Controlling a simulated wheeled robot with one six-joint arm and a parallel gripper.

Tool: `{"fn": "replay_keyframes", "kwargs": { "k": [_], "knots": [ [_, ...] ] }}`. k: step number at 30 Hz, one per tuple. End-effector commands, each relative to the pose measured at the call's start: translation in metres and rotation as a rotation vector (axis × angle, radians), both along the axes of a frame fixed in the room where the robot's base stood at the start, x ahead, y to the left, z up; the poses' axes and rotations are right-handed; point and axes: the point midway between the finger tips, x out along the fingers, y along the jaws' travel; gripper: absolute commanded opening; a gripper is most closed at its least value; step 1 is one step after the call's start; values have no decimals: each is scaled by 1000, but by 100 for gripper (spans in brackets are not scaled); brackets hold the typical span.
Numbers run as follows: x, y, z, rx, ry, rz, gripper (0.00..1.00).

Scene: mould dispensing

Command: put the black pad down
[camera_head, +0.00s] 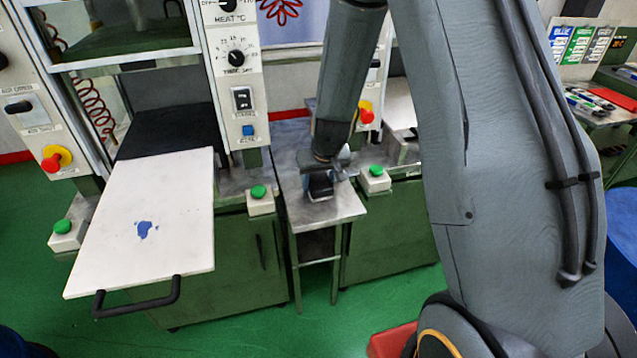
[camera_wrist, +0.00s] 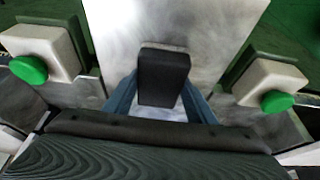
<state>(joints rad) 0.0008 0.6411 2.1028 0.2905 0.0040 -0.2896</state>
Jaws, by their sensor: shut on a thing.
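The black pad (camera_wrist: 163,76) shows in the wrist view as a dark block, upper middle, between the two blue fingers of my gripper (camera_wrist: 160,100). My gripper is shut on it. In the head view my gripper (camera_head: 319,190) is low over a small metal side table (camera_head: 330,211) between two machines. The metal top (camera_wrist: 208,30) spreads under the pad in the wrist view. I cannot tell whether the pad touches it.
Green push buttons on white boxes flank the metal table, at left (camera_head: 260,200) and right (camera_head: 375,179). A white pulled-out plate (camera_head: 180,190) with a blue patch (camera_head: 145,230) and a black handle (camera_head: 138,297) is at left. The table's front part is clear.

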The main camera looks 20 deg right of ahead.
Motion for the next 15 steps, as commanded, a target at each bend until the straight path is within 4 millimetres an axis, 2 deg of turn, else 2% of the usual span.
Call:
{"fn": "replay_keyframes", "kwargs": {
  "k": [7,8,10,15],
  "knots": [
    [0,0,-6,0,0,0,33],
    [0,0,-5,0,1,0,56],
    [0,0,-5,0,1,0,67],
    [-1,-2,-5,0,2,-3,69]
  ]
}}
